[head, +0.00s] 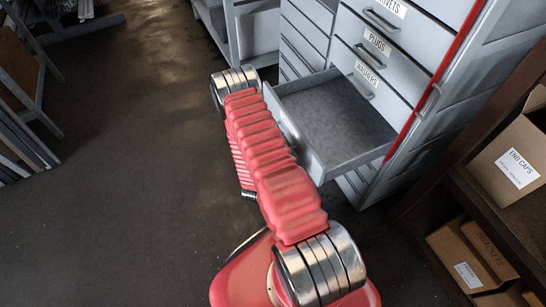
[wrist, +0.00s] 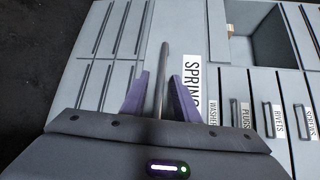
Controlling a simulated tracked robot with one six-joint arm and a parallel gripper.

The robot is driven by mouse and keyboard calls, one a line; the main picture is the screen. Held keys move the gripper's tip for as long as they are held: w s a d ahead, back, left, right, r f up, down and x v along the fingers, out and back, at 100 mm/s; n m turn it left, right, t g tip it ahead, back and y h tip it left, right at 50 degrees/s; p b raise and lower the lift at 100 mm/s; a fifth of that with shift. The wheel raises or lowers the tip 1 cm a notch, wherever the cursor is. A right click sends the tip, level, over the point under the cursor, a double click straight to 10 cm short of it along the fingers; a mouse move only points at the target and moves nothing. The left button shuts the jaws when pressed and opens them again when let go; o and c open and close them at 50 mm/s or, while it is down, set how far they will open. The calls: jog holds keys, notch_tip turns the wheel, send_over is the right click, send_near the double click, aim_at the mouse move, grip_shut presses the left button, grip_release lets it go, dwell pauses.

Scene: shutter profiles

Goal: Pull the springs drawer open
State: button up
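The springs drawer (head: 345,154) stands well out of the grey cabinet below the washers drawer in the head view. A slim metal handle (wrist: 165,62) runs between the two purple fingers of my gripper (wrist: 161,82). A narrow gap seems to show on each side of the handle, so my gripper looks open around it. In the head view my red arm hides my gripper and part of the drawer front.
Shut drawers marked washers (head: 367,74), plugs (head: 377,42) and rivets sit above the open one. A dark shelf with cardboard boxes (head: 512,160) stands close on the right. Racks line the left edge. The floor (head: 130,150) left of my arm is clear.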

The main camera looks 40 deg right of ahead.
jog(key=v, duration=1.2)
jog(key=shift+s+a, duration=0.25)
dwell(0.4)
